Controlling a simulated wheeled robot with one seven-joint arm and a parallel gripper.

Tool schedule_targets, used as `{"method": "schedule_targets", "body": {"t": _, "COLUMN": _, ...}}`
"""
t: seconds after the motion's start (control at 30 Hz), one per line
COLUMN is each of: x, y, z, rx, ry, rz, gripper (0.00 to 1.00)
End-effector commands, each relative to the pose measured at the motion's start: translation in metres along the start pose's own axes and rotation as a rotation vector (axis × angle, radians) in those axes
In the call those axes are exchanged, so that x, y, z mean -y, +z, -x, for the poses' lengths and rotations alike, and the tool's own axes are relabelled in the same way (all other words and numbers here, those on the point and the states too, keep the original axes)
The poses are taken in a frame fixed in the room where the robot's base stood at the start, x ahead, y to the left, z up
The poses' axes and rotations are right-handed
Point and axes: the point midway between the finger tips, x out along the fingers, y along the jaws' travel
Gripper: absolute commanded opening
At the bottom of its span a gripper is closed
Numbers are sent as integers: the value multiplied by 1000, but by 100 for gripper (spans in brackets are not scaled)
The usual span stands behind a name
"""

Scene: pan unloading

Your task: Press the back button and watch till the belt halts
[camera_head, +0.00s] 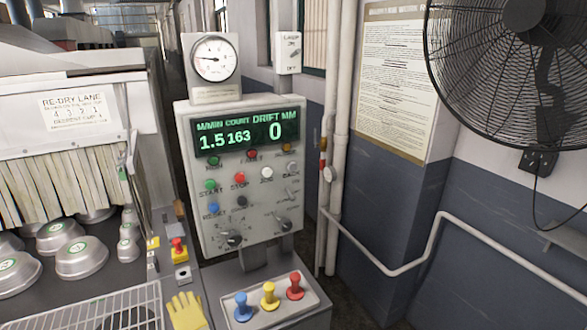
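The control panel (240,225) stands upright in the middle of the view. The green display (248,132) reads 1.5 M/MIN, count 163 and drift 0 MM. Several silver domed pans (82,259) sit at the left on what looks like the belt, below a strip curtain (62,176). The belt surface is mostly hidden, and one frame does not show whether it moves. My gripper is not in view.
A red stop button (239,179) sits near the other buttons. A tray with blue, yellow and red knobs (269,297) stands below the panel, beside a yellow glove (186,311). A wall pipe (405,268) and a black fan (520,65) are at the right.

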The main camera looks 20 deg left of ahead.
Motion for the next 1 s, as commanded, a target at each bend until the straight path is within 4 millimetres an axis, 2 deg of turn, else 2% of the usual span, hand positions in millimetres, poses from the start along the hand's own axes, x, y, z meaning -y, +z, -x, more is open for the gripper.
{"method": "schedule_targets", "body": {"t": 0.03, "x": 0, "y": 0, "z": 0, "rx": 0, "ry": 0, "rz": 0, "gripper": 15}}
{"method": "schedule_targets", "body": {"t": 0.1, "x": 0, "y": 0, "z": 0, "rx": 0, "ry": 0, "rz": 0, "gripper": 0}}
{"method": "schedule_targets", "body": {"t": 1.0, "x": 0, "y": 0, "z": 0, "rx": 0, "ry": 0, "rz": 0, "gripper": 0}}
